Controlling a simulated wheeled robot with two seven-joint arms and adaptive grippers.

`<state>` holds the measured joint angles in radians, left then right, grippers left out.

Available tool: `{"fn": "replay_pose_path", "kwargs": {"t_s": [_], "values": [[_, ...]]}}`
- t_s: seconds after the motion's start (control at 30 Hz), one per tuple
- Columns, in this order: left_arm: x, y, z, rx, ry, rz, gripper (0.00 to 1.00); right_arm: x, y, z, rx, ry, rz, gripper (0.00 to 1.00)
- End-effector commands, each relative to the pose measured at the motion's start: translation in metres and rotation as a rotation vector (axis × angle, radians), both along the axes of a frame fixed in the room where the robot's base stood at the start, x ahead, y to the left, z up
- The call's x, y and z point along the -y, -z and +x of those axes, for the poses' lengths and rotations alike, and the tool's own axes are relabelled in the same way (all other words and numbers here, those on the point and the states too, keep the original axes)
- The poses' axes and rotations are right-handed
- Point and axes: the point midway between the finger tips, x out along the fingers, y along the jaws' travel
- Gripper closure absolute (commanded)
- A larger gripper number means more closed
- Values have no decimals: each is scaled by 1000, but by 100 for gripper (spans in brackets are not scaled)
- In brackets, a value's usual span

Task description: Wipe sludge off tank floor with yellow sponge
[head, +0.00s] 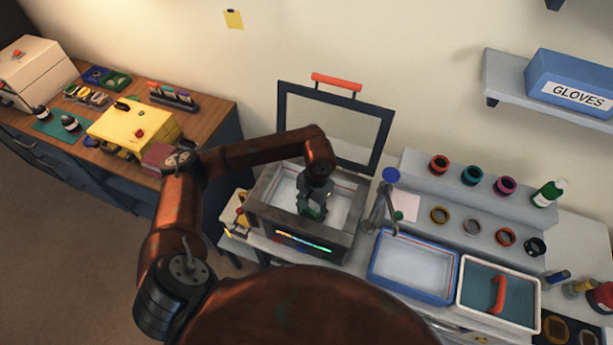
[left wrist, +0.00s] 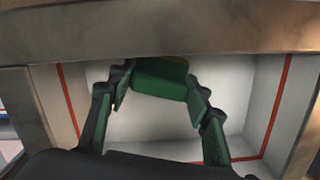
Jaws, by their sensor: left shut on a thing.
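The tank (head: 345,246) is an open metal box with a pale inside and a red line around its inner wall. My left gripper (head: 313,207) points down inside it. In the left wrist view its fingers (left wrist: 160,90) are shut on a block, the sponge (left wrist: 160,82), which shows a green face and a thin yellowish strip at its far edge. The pale tank floor (left wrist: 150,128) shows below and between the fingers. I cannot make out sludge on the visible floor. Whether the sponge touches the floor is unclear. My right gripper is not in view.
The tank's framed lid (head: 283,110) stands raised behind it, with a red handle. A faucet (head: 378,210) rises close to the tank's right. Rings stand on a grey stepped rack (head: 420,165).

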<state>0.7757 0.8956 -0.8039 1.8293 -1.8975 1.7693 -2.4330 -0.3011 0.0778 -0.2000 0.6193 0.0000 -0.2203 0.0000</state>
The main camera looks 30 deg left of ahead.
Motion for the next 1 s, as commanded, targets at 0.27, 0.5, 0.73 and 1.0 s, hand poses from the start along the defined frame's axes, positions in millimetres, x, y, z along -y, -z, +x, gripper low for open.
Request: {"fn": "replay_pose_path", "kwargs": {"t_s": [0.27, 0.5, 0.73, 1.0], "values": [[-3, -37, 0, 5, -8, 1, 77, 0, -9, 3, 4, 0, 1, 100], [-6, -58, -1, 5, -11, 0, 77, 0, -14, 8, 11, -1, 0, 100], [-7, -76, -2, 5, -15, 0, 77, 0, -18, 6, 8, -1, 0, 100], [-8, -80, -2, 4, -17, 0, 77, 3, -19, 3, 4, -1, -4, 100]]}}
